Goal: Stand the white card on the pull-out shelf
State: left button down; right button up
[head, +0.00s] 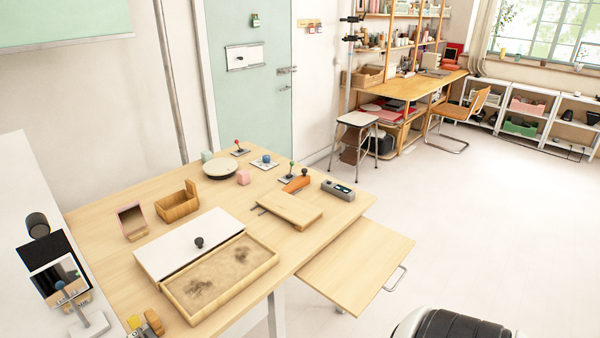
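The pull-out shelf (357,266) is a light wooden board that extends out below the right edge of the wooden table. It has a metal handle (396,278) on its outer edge, and its top is bare. I cannot pick out the white card with certainty. A white flat panel (172,243) with a black knob lies beside a shallow wooden tray (269,262) holding brown material. A white plate with a dark strip (245,57) is on the green door. Neither of my grippers is in view.
The table (95,215) also holds a wooden box (178,206), a pink-framed piece (132,222), a round dish (220,168), a small wooden board (290,210), a grey device (338,190) and several small levers. A stool (357,120) stands behind.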

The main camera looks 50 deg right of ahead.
aim_at(361, 256)
jog(key=k+l, duration=0.1)
jog(key=l, duration=1.35)
jog(key=k+l+z, duration=0.1)
jog(key=l, duration=1.35)
